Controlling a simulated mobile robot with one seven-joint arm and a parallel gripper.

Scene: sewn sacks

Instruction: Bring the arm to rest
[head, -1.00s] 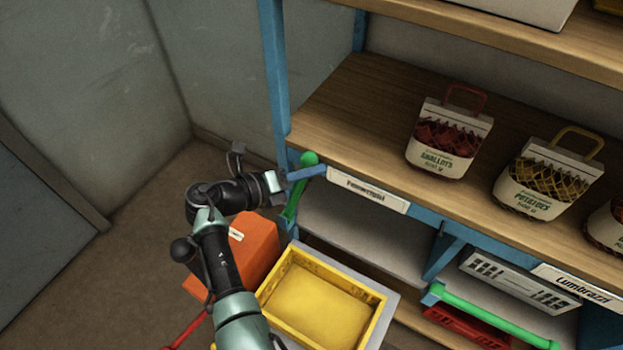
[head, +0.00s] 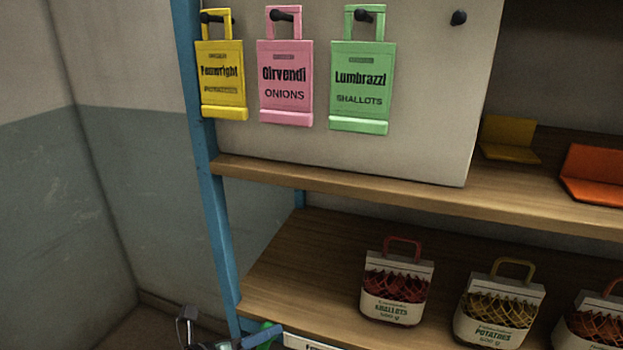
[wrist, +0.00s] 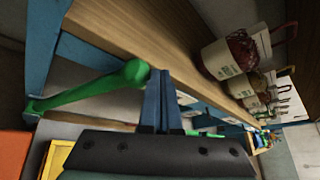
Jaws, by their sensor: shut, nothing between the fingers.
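My gripper (wrist: 160,100) shows in the wrist view with its two blue fingers together and nothing between them. It is beside the rounded end of a green bar (wrist: 95,92) at the front of the shelf unit. In the head view only a small part of my gripper (head: 262,336) shows at the bottom edge, next to the green bar's end (head: 268,330). The rest of my arm is mostly below the picture.
A wooden shelf (head: 300,265) holds sacks of shallots (head: 395,288) and potatoes (head: 500,305). Above, yellow, pink and green tags (head: 362,85) hang on a white panel (head: 430,100). In the wrist view, a yellow crate (wrist: 57,160) and an orange box (wrist: 12,155) are at lower left.

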